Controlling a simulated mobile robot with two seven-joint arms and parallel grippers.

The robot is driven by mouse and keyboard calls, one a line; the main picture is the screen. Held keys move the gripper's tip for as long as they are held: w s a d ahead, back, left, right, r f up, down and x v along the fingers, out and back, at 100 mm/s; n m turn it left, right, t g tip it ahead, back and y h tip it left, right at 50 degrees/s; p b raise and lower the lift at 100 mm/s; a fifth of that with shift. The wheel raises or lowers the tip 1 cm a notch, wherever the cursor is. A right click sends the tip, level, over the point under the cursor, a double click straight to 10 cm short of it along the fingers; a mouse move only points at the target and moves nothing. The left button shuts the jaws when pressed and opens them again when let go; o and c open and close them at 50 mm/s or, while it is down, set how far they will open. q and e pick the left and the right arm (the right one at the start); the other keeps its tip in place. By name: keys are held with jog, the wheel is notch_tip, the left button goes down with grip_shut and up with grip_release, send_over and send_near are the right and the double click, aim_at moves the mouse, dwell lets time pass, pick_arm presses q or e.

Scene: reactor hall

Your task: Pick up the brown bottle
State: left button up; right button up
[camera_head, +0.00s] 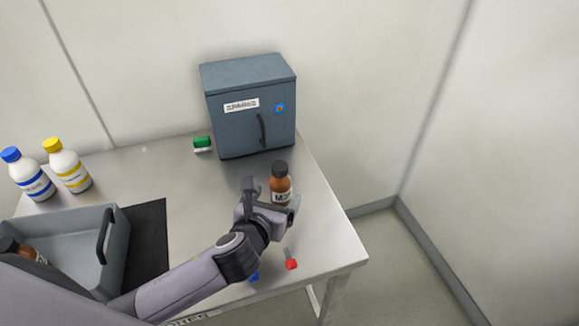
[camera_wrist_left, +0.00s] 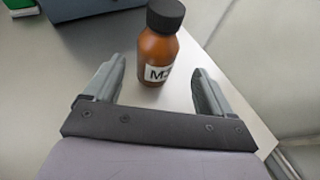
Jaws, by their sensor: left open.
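A brown bottle (camera_head: 280,184) with a black cap and a white label stands upright on the metal table, in front of the grey cabinet. My left gripper (camera_head: 272,198) is at the near side of this bottle, jaws open. In the left wrist view the bottle (camera_wrist_left: 158,50) stands ahead of and between the two open fingers (camera_wrist_left: 160,85), with a gap to each side. A second brown bottle (camera_head: 27,252) lies in the grey bin at the left, partly hidden by my arm. My right gripper is not in view.
The grey cabinet (camera_head: 248,110) stands at the table's back. A green item (camera_head: 202,143) is beside it. Two white bottles with blue (camera_head: 32,178) and yellow (camera_head: 70,170) caps stand left, behind the grey bin (camera_head: 117,240). A red-capped item (camera_head: 291,264) lies near the right front.

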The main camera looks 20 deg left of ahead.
aim_at(283, 183)
pick_arm(q)
jog(key=shift+x, duration=0.9)
jog(key=shift+a+b+x, duration=0.2)
jog(key=shift+b+x, duration=0.15)
jog(key=shift+x, duration=2.7)
jog(key=shift+r, duration=0.1)
jog(key=c, duration=1.2)
jog(key=shift+o, duration=0.2)
jog(key=shift+r, duration=0.1)
